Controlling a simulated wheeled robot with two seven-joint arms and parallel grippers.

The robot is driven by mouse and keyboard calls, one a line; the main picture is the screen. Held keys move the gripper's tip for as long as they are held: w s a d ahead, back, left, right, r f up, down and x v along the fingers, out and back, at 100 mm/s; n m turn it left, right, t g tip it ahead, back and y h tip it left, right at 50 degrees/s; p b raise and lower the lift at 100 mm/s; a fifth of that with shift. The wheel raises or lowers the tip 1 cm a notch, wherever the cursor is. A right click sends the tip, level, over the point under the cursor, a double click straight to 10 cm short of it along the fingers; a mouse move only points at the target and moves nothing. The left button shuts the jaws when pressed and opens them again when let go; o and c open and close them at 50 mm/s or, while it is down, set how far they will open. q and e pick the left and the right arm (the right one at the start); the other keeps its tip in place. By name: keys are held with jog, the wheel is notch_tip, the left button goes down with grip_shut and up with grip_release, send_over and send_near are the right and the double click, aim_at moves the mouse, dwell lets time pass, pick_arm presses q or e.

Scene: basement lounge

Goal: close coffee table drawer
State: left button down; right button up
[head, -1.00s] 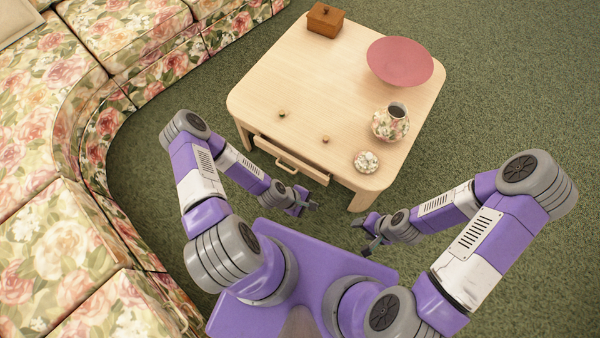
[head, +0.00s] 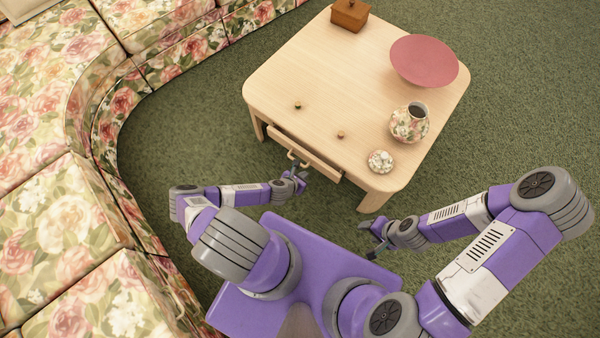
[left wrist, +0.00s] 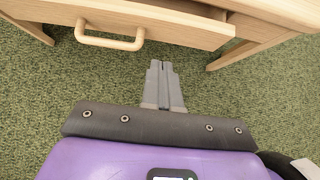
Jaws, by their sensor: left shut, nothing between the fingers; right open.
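The pale wood coffee table (head: 345,75) stands in front of me. Its drawer (head: 311,156) faces me and sticks out partly from under the top. In the left wrist view, the drawer front (left wrist: 190,27) spans the top, with a dark gap above it at the right. The drawer's wooden handle (left wrist: 108,42) is left of my fingers. My left gripper (head: 301,173) is shut and empty, just below and in front of the drawer; its fingers (left wrist: 163,68) point at the front with floor visible between. My right gripper (head: 371,238) is open and empty, over the carpet near the table's front leg.
On the table are a wooden box (head: 349,15), a pink bowl (head: 425,62), a floral vase (head: 409,124), a small floral dish (head: 380,161) and two small knobs (head: 298,105). A floral sofa (head: 60,180) curves along the left. Green carpet is free on the right.

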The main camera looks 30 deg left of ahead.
aim_at(317, 164)
pick_arm(q)
jog(key=w+f, duration=0.1)
jog(key=w, duration=0.1)
jog(key=w+d+f+b, duration=0.1)
jog(key=w, duration=0.1)
jog(key=w+f+b, duration=0.1)
jog(key=w, duration=0.1)
jog(key=shift+w+d, duration=0.15)
jog(key=shift+w, duration=0.25)
pick_arm(e)
notch_tip(317, 164, down, 3)
jog(key=shift+f, duration=0.1)
